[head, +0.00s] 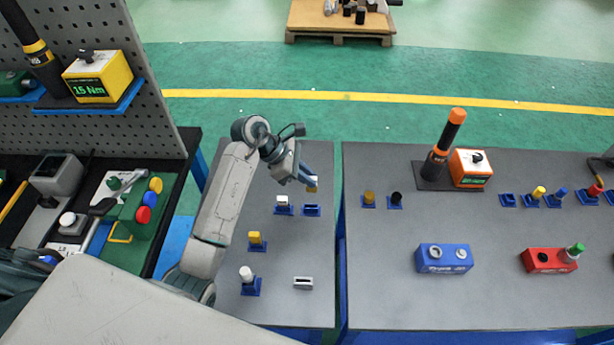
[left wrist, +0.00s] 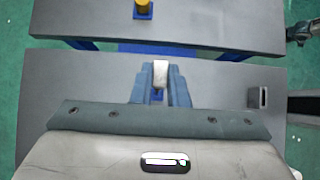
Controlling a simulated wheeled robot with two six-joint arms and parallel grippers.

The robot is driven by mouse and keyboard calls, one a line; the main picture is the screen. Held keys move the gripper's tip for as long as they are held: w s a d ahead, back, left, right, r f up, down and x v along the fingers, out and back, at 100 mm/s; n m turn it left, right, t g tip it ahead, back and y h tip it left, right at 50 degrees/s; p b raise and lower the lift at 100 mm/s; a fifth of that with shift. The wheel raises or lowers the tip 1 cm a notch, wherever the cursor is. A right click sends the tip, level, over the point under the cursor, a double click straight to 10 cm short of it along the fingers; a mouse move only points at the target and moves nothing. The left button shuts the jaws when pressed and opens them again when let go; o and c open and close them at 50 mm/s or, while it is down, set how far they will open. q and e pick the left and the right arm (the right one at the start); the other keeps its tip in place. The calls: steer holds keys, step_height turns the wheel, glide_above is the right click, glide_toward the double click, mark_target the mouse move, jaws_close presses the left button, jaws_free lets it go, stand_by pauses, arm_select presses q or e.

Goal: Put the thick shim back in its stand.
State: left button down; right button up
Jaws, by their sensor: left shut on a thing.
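My left gripper (head: 311,181) is shut on a small block, which I take to be the thick shim (head: 312,189). The block looks yellowish in the head view and pale in the left wrist view (left wrist: 161,73), between the fingers (left wrist: 160,80). The gripper holds it above the left grey table, just behind an empty blue slotted stand (head: 312,211). A blue part (left wrist: 157,96) shows low between the fingers in the left wrist view. The gap to the stand is hard to judge.
Beside the empty stand is a stand with a white piece (head: 282,201). Nearer are a yellow piece (head: 254,238), a white knob (head: 246,274) and a grey slotted block (head: 303,283). The right table (head: 400,280) lies across a narrow gap.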

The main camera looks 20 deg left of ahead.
mark_target(307, 190)
arm_select(q)
steer(key=shift+f+b, duration=0.6)
steer(key=shift+f, duration=0.25)
step_height(307, 190, down, 3)
steer(key=b, duration=0.3)
steer(key=shift+f, duration=0.15)
steer(key=shift+f+b, duration=0.4)
steer(key=shift+b, duration=0.05)
steer(key=shift+f, duration=0.15)
